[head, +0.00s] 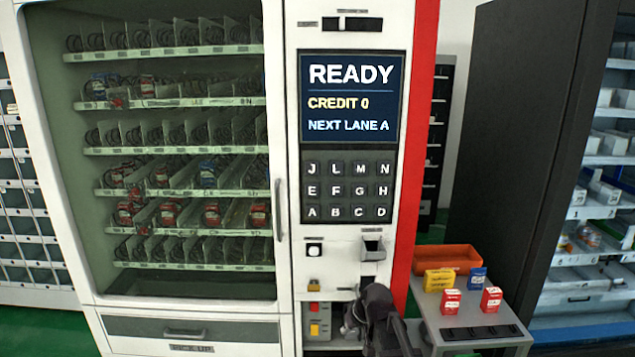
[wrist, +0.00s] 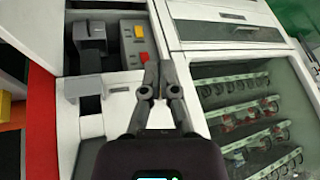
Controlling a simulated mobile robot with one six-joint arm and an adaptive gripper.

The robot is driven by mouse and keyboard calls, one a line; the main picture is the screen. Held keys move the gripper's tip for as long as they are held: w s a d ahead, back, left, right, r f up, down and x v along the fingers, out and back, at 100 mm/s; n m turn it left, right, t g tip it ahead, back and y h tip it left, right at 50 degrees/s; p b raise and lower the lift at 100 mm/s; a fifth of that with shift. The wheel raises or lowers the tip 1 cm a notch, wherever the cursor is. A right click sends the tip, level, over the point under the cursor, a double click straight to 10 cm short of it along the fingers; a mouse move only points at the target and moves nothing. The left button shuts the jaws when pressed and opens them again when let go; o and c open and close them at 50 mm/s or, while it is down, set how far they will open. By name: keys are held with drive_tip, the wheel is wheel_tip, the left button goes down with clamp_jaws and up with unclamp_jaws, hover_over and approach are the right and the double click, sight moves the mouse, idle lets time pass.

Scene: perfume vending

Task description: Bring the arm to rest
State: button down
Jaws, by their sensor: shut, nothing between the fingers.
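My gripper (wrist: 150,72) is shut and empty in the wrist view, its fingertips together in front of the vending machine's lower front. In the head view my arm shows at the bottom centre, before the machine's control column, and the fingers cannot be made out clearly there. The vending machine (head: 281,312) has a closed glass door and a screen (head: 352,97) reading READY, CREDIT 0, NEXT LANE A. Below the screen is a letter keypad (head: 347,188).
A grey side table (head: 425,310) at the right holds an orange bin (head: 447,258), a yellow box (head: 439,280), a blue box (head: 477,279) and two red boxes (head: 451,301). A dark shelf unit (head: 515,130) stands farther right. The pick-up drawer (head: 190,331) is closed.

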drive_tip(key=s+d+f+m+g+h, duration=0.1)
drive_tip(key=s+d, duration=0.3)
drive_tip(key=s, duration=0.4)
drive_tip(key=s+d+f+m+g+h, duration=0.1)
drive_tip(key=s+d+m+g+h, duration=0.1)
drive_tip(key=s+d, duration=0.3)
drive_tip(key=s+g, duration=0.1)
drive_tip(key=s, duration=0.2)
drive_tip(key=shift+h, duration=0.4)
drive_tip(key=shift+a+f, duration=0.1)
